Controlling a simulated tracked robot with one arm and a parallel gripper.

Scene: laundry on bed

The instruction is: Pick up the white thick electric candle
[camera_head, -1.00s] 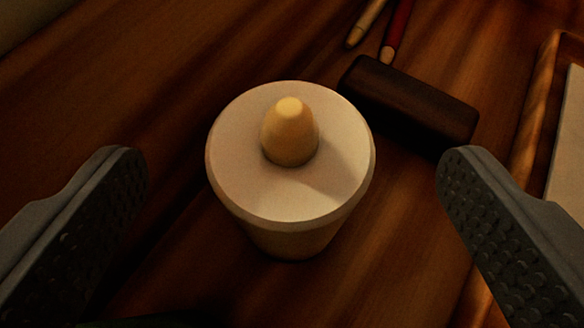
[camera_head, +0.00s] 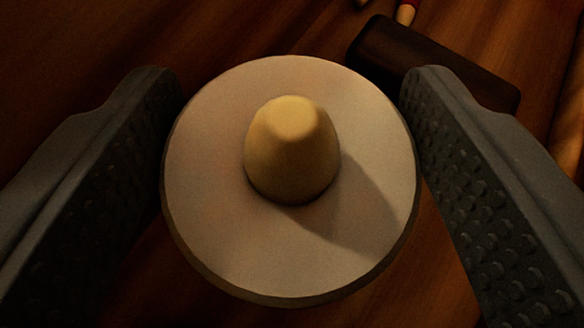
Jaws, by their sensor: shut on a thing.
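The white thick electric candle (camera_head: 220,215) stands upright in the middle of the view, seen from above, with a yellowish flame tip (camera_head: 291,150) on its flat top. My gripper (camera_head: 290,175) has one dark, studded finger on each side of the candle. The fingers are shut on the candle, close against its left and right sides. The candle's lower body and base are hidden under its top.
A dark brown block (camera_head: 432,62) lies on the wooden surface (camera_head: 250,25) just behind the candle to the right, partly behind my right finger. The tip of a pencil-like stick (camera_head: 405,14) shows at the top edge. A wooden edge (camera_head: 572,110) is at the far right.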

